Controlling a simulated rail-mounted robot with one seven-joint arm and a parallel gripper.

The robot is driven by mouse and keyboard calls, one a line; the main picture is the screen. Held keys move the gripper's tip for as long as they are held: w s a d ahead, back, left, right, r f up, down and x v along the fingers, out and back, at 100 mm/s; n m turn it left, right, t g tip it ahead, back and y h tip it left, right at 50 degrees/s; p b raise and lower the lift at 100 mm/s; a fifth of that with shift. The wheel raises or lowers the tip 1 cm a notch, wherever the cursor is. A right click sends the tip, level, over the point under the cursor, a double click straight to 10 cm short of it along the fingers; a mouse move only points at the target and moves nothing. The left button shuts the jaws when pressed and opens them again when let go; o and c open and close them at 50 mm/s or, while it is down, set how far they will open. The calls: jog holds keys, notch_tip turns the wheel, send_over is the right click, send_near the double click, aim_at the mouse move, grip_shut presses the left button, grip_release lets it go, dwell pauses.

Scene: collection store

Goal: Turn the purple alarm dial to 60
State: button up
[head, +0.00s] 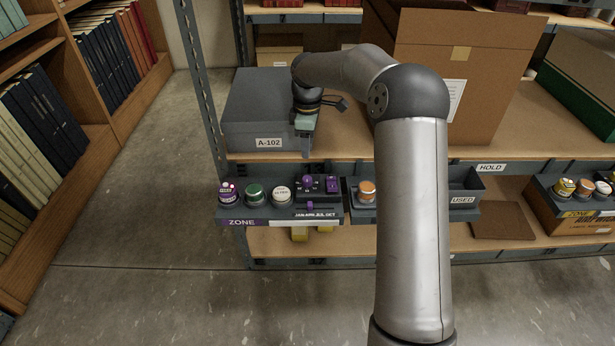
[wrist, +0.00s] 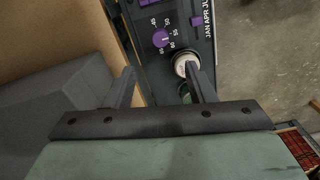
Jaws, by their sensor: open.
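The purple alarm dial (head: 308,183) sits on a dark panel on the zone shelf in the head view, between a white-topped knob and a purple switch. In the wrist view the purple dial (wrist: 161,38) shows with white numbers around it, 60 among them; its exact setting is too small to read. My gripper (wrist: 166,70) is open and empty, its two fingers pointing toward the panel, with the dial beyond the fingertips and apart from them. In the head view my gripper (head: 304,122) is beside the grey A-102 box, above and behind the dial; its fingers are hard to make out.
The grey A-102 box (head: 262,100) stands close on the left of my gripper. A white-topped knob (wrist: 186,62) is near the right fingertip. Purple, green and orange knobs (head: 254,193) line the shelf edge. A large cardboard box (head: 465,60) stands right.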

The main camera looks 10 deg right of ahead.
aim_at(307, 178)
notch_tip(307, 178, down, 13)
jog(key=shift+a+r+b, duration=0.1)
jog(key=shift+r+b, duration=0.1)
jog(key=shift+b, duration=0.35)
jog(key=c, duration=1)
